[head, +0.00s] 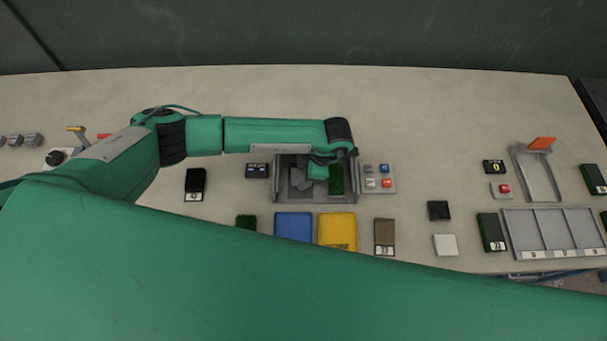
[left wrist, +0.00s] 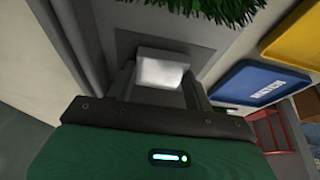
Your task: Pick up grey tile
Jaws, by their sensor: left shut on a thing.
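My left gripper (head: 301,181) is over the left part of a grey tray-like fixture (head: 284,200) in the middle of the table. In the left wrist view my left gripper (left wrist: 160,90) is shut on a small light grey tile (left wrist: 161,70), held between its two fingers. The tile is low over the fixture's grey floor; I cannot tell whether it touches it. In the head view the hand hides the tile. A green turf piece (head: 337,180) stands just right of the fingers. My right gripper is not in view.
A blue bin (head: 293,226) and a yellow bin (head: 338,230) are in front of the fixture. A button panel (head: 378,178) adjoins its right side. A white tile (head: 445,245), a black tile (head: 438,211) and a three-slot rack (head: 554,232) lie to the right. The table behind the arm is clear.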

